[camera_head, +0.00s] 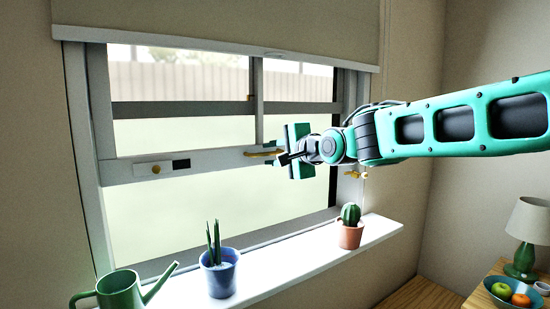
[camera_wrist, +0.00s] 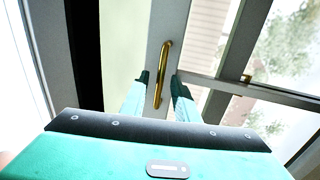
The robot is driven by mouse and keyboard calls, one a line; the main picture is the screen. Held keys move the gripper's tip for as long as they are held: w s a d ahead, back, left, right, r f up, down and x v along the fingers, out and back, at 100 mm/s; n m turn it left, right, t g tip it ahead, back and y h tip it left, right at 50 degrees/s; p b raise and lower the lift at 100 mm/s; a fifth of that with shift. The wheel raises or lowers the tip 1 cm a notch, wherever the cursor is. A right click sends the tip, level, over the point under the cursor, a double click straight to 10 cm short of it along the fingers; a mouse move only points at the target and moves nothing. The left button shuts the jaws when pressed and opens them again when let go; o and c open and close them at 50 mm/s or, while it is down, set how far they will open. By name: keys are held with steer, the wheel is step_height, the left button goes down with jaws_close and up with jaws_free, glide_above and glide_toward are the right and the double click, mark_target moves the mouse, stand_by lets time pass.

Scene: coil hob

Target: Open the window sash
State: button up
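The window sash's pale rail (camera_head: 215,160) runs across the window, well above the sill; pale green shows below it, and I cannot tell whether glass fills that area. A brass bar handle (camera_head: 262,154) is on this rail; it also shows in the wrist view (camera_wrist: 163,68). My gripper (camera_head: 277,158) is at the handle's right end in the head view. In the wrist view my gripper (camera_wrist: 159,84) has its two fingers apart, one on each side of the handle. Gaps seem to show beside the handle; contact is not clear.
The white sill (camera_head: 275,275) holds a potted cactus (camera_head: 350,232), a blue plant pot (camera_head: 219,274) and a green watering can (camera_head: 120,291). A blind (camera_head: 220,25) hangs above.

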steer(key=v, duration=1)
steer(key=shift+s+d, duration=0.2)
steer(key=shift+s, duration=0.05)
steer(key=s+d+f+n+g+h, duration=0.1)
steer(key=s+d+f+g+h, duration=0.3)
steer(key=d+f, duration=0.7)
steer(key=s+d+f+n+g+h, duration=0.1)
steer(key=s+d+f+h, duration=0.2)
steer(key=s+d+f, duration=0.7)
steer(key=s+d+f+n+g, duration=0.1)
steer(key=s+d+f, duration=0.3)
steer(key=s, duration=0.4)
steer(key=s+d+f+n+g, duration=0.1)
steer(key=s+d+f+g, duration=0.2)
steer(key=s, duration=0.5)
steer(key=s+d+f+n+g+h, duration=0.1)
steer(key=s+d+f+g, duration=0.3)
steer(key=s, duration=0.3)
steer(key=shift+s+d+f, duration=0.3)
steer(key=shift+s+d, duration=0.1)
steer(key=shift+d, duration=0.5)
